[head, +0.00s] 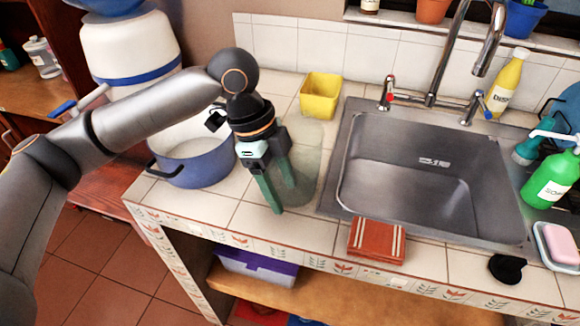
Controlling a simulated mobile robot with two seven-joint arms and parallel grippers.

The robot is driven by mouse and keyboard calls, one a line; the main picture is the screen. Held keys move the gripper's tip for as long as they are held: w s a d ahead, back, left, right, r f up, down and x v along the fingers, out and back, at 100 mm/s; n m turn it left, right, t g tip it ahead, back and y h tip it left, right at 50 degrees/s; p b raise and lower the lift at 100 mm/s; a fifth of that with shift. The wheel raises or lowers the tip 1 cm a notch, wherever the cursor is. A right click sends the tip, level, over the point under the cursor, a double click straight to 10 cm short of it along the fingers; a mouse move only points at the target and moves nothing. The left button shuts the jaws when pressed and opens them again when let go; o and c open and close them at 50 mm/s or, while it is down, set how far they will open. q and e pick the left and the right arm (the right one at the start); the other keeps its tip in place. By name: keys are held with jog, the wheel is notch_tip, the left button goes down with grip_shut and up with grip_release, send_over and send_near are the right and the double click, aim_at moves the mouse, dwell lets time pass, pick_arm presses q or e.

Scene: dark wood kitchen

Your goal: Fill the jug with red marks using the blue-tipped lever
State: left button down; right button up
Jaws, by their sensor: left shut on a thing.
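A clear glass jug (309,165) is on or just above the tiled counter, left of the sink. Red marks on it cannot be made out. My left gripper (282,198) points down at the jug's left side and is shut on it; the gripper hides part of the jug. The tap (431,98) stands behind the sink (420,185), with its spout over the basin. Its right lever has a blue tip (487,105) and its left lever a red tip (390,97). My right gripper is not in view.
A blue pot (195,169) and a yellow container (320,97) flank the gripper. A red cloth (376,241) lies at the sink's front edge. A yellow bottle (506,84) and green soap bottle (549,177) stand right. A water dispenser (130,48) with a blue-tipped tap stands left.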

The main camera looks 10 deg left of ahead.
pick_arm(q)
jog(key=shift+r, duration=0.65)
jog(key=s+d+r+p, duration=0.1)
jog(key=s+d+r, duration=0.1)
jog(key=s+r, duration=0.4)
jog(key=s+d+r+p, duration=0.1)
jog(key=s+d+r, duration=0.1)
jog(key=s+r, duration=0.3)
jog(key=shift+s+d+r, duration=0.3)
jog(key=shift+s+r, duration=0.05)
jog(key=shift+s, duration=0.8)
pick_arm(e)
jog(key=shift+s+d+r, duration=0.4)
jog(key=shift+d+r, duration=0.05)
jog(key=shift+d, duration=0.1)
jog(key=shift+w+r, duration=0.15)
